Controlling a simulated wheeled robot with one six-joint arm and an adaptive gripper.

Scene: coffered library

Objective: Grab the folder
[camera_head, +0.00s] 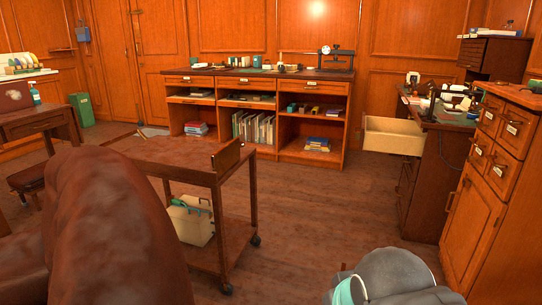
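I cannot single out the folder with certainty. Several thin upright files or folders (254,128), whitish and greenish, stand in the middle compartment of the long wooden cabinet (265,155) at the back wall. They are too small to tell apart. My gripper is not in view, so its state and any contact are hidden. A grey rounded part with a teal band at the bottom right looks like part of my own arm.
A wooden trolley (172,153) stands centre-left, with a cream container (190,220) on its lower shelf. A brown leather armchair (105,230) blocks the left foreground. A drawer (393,135) juts out from the right desk (432,165). The floor (325,205) between trolley and desk is clear.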

